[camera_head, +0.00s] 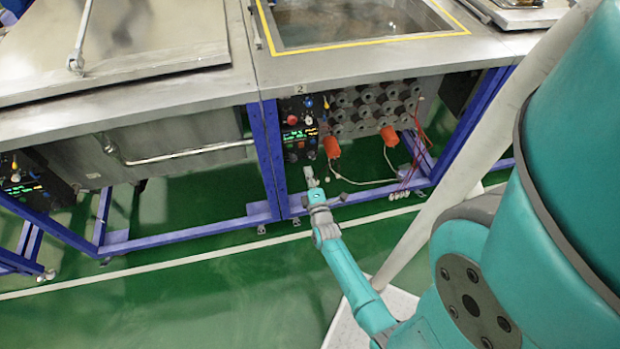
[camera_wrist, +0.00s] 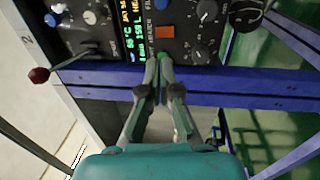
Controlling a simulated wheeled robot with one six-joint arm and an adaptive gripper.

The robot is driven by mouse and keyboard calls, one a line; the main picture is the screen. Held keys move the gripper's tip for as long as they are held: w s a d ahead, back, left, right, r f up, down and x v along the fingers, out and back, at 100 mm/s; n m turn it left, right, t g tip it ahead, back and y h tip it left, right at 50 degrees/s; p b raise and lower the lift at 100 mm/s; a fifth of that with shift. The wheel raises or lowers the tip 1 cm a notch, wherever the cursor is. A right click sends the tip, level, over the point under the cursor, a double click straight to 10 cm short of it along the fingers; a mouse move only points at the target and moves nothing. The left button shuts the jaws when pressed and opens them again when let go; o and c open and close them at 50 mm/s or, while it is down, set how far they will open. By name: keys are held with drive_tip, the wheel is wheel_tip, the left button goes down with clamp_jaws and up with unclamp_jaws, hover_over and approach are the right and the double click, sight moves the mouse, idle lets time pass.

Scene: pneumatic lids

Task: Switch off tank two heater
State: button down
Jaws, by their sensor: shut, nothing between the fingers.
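The tank two control panel (camera_head: 299,130) is under the tank edge marked 2. An orange-red square switch (camera_wrist: 165,32) sits beside lettering that seems to read HEATER. My gripper (camera_head: 309,172) is low in front of the panel. In the wrist view my gripper (camera_wrist: 160,57) is shut and empty, its fingertips close to a small green spot at the panel's edge, just short of the orange switch. I cannot tell whether the fingertips touch the panel.
A red-knobbed lever (camera_wrist: 39,75) sticks out from the panel. A blue frame bar (camera_wrist: 250,88) runs behind my fingers. Another panel (camera_head: 25,182) is at far left. Green floor (camera_head: 200,285) is open in front.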

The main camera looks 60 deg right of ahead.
sight(301, 144)
drive_tip(key=x, duration=0.9)
drive_tip(key=shift+w+d, duration=0.15)
drive_tip(key=shift+w, duration=0.05)
drive_tip(key=shift+r, duration=0.1)
